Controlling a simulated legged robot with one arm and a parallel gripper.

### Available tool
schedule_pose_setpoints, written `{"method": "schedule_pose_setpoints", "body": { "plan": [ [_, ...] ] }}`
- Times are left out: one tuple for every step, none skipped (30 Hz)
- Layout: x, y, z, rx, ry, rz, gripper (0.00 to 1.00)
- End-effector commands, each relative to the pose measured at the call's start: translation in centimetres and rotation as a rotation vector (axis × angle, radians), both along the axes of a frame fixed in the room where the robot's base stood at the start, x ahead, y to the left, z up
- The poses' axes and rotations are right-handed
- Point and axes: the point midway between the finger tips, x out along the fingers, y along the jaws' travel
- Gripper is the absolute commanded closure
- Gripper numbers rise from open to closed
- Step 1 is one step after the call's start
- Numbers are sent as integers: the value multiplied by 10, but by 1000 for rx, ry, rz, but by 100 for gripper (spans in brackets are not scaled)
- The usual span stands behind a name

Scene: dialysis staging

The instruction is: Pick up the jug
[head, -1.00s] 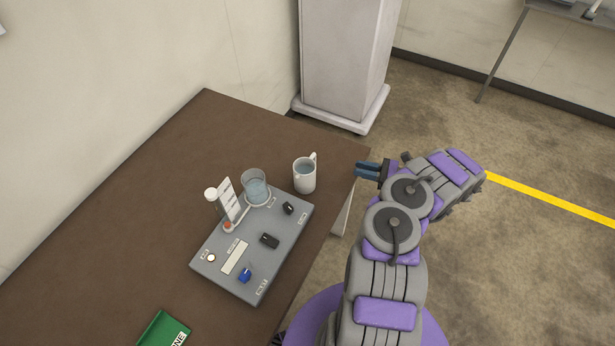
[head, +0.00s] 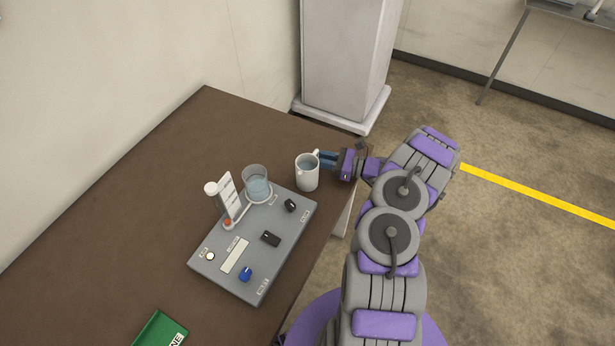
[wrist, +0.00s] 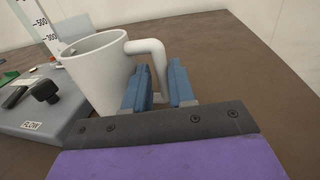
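My gripper (head: 322,159) is at the jug's handle side. In the wrist view the jug (wrist: 95,75) is at left, and its handle (wrist: 150,50) reaches over toward my gripper (wrist: 160,85). The two blue fingers are apart, with the lower part of the handle at or between them. Whether they touch it I cannot tell.
The grey control panel (head: 223,268) with knobs, a beaker (head: 256,186) and a graduated scale (head: 228,197) stands close left of the jug. A green box (head: 160,330) lies at the front. The table (head: 190,130) is clear at the back. A pale column (head: 345,60) stands behind.

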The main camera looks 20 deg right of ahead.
Motion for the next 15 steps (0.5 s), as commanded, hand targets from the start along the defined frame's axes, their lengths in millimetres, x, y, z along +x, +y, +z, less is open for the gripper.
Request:
{"method": "schedule_pose_setpoints", "body": {
  "plan": [
    [5, 4, -1, 0, -1, 0, 76],
    [7, 6, -1, -1, -2, 0, 76],
    [9, 8, -1, -1, -2, -1, 76],
    [11, 9, -1, -1, -2, -1, 76],
    [12, 10, -1, -1, -2, -2, 76],
    [12, 11, -1, -1, -2, -2, 76],
    [13, 11, -1, -1, -1, -2, 76],
    [13, 11, 0, -1, -1, -2, 76],
    [13, 11, 0, -1, -1, -2, 76],
    [13, 11, 0, -1, -1, -2, 76],
    [13, 11, 0, -1, -1, -2, 76],
    [13, 11, 0, -1, -1, -2, 76],
    [13, 11, 0, -1, -1, -2, 77],
    [12, 11, 0, -1, -1, -2, 80],
    [12, 11, 0, -1, -1, -2, 84]
  ]
}}
